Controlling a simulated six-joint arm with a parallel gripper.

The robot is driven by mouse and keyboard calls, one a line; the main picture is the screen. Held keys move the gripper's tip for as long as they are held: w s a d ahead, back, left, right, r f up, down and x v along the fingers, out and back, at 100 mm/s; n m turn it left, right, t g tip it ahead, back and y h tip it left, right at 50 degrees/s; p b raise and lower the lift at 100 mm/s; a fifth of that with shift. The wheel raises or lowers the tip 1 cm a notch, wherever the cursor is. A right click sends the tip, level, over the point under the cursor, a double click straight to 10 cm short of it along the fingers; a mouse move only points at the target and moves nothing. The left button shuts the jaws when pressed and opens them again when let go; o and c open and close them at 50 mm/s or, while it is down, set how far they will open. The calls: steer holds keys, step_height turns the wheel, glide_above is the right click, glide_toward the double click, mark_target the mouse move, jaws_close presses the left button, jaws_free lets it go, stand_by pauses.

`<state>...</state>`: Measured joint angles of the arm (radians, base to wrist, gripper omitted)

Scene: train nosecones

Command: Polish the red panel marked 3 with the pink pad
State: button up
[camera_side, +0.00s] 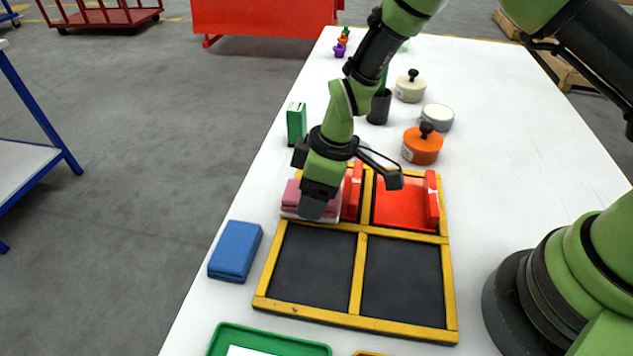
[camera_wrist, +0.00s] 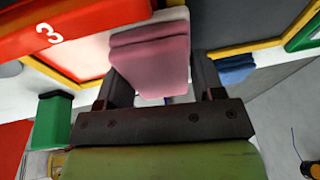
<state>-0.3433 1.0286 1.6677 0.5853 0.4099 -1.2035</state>
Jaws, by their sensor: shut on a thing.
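My gripper (camera_side: 316,203) is shut on the pink pad (camera_side: 291,194), over the back left part of a yellow-framed rack (camera_side: 262,282). In the wrist view the pink pad (camera_wrist: 150,58) sits between the two dark fingers (camera_wrist: 163,85). The red panel marked 3 (camera_wrist: 75,22) shows at the upper left of the wrist view, beside the pad. In the side view a red piece (camera_side: 352,192) stands just right of my gripper, largely hidden by it; I cannot read a number there. Whether the pad touches a surface is hidden.
Another red panel (camera_side: 400,206) with a raised edge lies in the back right compartment; the front two are dark. A blue pad (camera_side: 236,250) lies left of the rack. A green box (camera_side: 297,122), orange pot (camera_side: 422,145) and dark cup (camera_side: 379,107) stand behind. A green tray (camera_side: 268,337) is in front.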

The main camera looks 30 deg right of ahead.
steer(key=shift+w+d, duration=3.55)
steer(key=shift+d, duration=0.1)
steer(key=shift+w+r, duration=0.1)
steer(key=shift+w, duration=0.05)
step_height(320, 180, up, 8)
